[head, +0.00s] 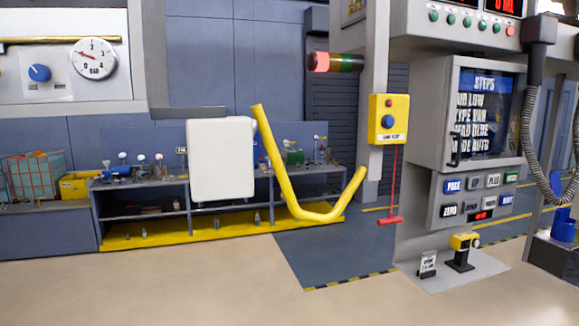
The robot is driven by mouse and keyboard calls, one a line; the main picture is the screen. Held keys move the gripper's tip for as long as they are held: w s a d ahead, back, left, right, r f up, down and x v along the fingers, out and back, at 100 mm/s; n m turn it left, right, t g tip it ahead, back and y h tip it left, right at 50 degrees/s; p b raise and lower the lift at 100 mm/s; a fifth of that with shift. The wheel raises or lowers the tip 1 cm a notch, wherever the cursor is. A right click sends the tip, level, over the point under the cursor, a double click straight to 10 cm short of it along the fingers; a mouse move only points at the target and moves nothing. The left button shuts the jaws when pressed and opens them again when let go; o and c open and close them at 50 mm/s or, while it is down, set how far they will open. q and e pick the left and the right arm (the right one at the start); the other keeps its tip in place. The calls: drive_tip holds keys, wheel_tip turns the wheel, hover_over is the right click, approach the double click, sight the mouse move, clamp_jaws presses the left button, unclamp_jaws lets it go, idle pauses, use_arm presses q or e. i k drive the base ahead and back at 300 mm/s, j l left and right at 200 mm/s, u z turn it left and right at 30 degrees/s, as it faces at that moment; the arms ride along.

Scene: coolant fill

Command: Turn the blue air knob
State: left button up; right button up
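The blue knob (39,73) sits on a light plate at the upper left, inside a white-edged panel. A pale pointer mark shows on its face, and small labels below it are too small to read. A round white gauge (93,58) marked in BAR is to the right of the knob, its red needle pointing to the upper left. A brass-coloured pipe (60,39) runs above both. Neither of my grippers is in view, and nothing touches the knob.
A yellow box (388,119) with a blue button hangs on a post, with a red pull handle (390,220) below. A control cabinet with a STEPS screen (484,113) stands at right. A yellow bent tube (285,185) and white panel (222,160) stand before low shelves. Floor in front is clear.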

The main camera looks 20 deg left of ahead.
sight(37, 72)
drive_tip(key=u, duration=1.35)
